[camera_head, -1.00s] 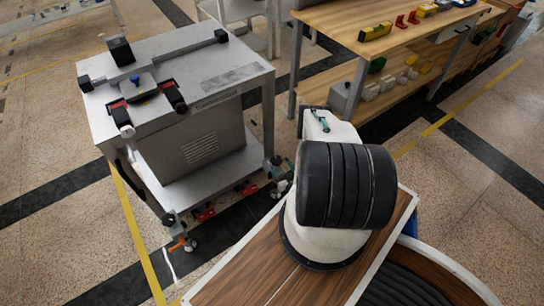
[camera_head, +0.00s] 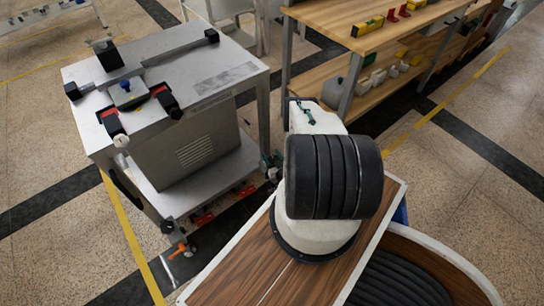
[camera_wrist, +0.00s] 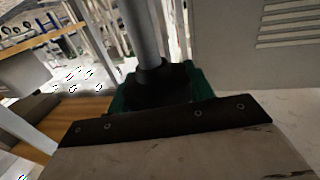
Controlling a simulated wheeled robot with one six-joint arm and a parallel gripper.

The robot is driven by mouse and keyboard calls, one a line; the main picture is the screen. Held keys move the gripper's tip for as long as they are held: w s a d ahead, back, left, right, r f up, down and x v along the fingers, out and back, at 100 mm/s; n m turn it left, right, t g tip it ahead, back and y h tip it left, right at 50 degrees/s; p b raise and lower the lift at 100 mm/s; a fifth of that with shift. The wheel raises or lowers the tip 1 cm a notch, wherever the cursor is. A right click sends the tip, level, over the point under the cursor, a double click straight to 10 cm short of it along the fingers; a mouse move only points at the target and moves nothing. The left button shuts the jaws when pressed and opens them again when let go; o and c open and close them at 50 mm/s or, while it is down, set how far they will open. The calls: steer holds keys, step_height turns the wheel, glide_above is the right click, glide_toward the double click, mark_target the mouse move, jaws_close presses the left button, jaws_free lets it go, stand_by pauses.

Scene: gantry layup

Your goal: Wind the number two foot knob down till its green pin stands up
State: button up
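The grey cart (camera_head: 210,82) stands at left, its louvred box on the lower shelf. Its near left foot (camera_head: 183,248) shows an orange part. Its near right foot area (camera_head: 270,165) shows green parts, close to my white arm. In the wrist view a grey post (camera_wrist: 142,30) runs down into a black collar (camera_wrist: 158,85) with green parts (camera_wrist: 200,82) around it. A dark bolted bar (camera_wrist: 165,120) crosses in front. I cannot make out my gripper's fingers, which knob is number two, or a raised green pin.
Red pedals (camera_head: 203,218) sit low along the cart's near side. A wooden bench (camera_head: 375,28) with yellow and red items stands at the back right. A yellow floor line (camera_head: 133,240) runs beside the cart. Open floor (camera_head: 480,180) lies at right.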

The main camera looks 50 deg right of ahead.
steer(key=c, duration=0.4)
steer(key=shift+c, duration=0.2)
steer(key=shift+a+m+g+h, duration=0.1)
steer(key=shift+m+g+h, duration=0.25)
steer(key=shift+h, duration=0.25)
steer(key=shift+m+g+h, duration=0.75)
steer(key=shift+m+h, duration=0.2)
steer(key=shift+h, duration=0.15)
steer(key=m+g+h, duration=0.3)
steer(key=g+h, duration=0.1)
steer(key=shift+s+d+m, duration=0.2)
steer(key=shift+d+m, duration=0.1)
steer(key=m+g+h, duration=0.1)
steer(key=g, duration=0.1)
steer(key=m+g, duration=0.2)
steer(key=m+g+h, duration=0.1)
steer(key=g, duration=0.1)
steer(key=shift+s+d+m+g+h, duration=0.2)
steer(key=shift+s+m+g+h, duration=0.1)
steer(key=shift+s+g, duration=0.1)
steer(key=shift+s+m+g, duration=0.2)
steer(key=shift+m+g, duration=0.9)
steer(key=shift+g, duration=0.6)
steer(key=shift+s+m+g, duration=0.2)
steer(key=shift+m+g, duration=0.9)
steer(key=shift+g, duration=0.6)
